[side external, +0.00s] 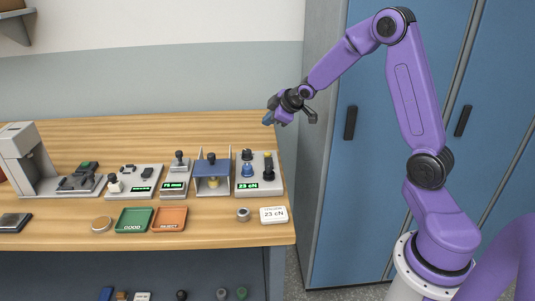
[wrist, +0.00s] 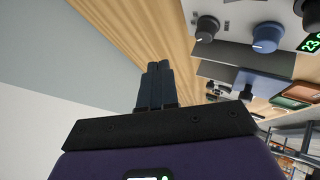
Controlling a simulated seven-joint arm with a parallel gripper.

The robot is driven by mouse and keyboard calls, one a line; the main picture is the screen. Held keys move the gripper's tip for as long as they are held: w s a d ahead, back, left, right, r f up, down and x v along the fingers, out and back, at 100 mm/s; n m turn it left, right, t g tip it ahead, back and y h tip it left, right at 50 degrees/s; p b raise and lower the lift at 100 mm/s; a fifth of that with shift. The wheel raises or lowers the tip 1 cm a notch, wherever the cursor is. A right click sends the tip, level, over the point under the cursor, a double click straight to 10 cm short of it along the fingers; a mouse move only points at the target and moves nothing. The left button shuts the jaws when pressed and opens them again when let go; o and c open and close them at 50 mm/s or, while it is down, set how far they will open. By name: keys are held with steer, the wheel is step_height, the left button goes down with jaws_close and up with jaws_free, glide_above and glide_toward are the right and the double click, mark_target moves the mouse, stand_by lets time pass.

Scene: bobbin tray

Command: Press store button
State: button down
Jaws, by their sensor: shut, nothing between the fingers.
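A grey tester (side external: 268,187) with a green display reading 23 cN stands at the right end of the row on the wooden bench. It carries a blue knob (side external: 247,170), dark knobs and a yellow-topped part (side external: 267,157). The wrist view shows its blue knob (wrist: 266,37) and a dark knob (wrist: 207,28) at the upper right. No label reading "store" is legible, so I cannot tell which control is the store button. My gripper (side external: 268,118) is shut and empty, in the air above the back of the bench, apart from the tester. Its fingers (wrist: 158,68) lie together.
A blue-topped stand (side external: 211,165) and other instruments (side external: 135,182) stand left of the tester. Blue lockers (side external: 375,150) stand to the right.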

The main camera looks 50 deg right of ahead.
mark_target(269, 154)
stand_by(0.3)
steer(key=shift+f, duration=4.4)
steer(key=shift+f, duration=0.15)
steer(key=shift+f, duration=0.3)
steer(key=shift+f, duration=0.45)
steer(key=shift+r, duration=0.9)
steer(key=shift+r, duration=2.5)
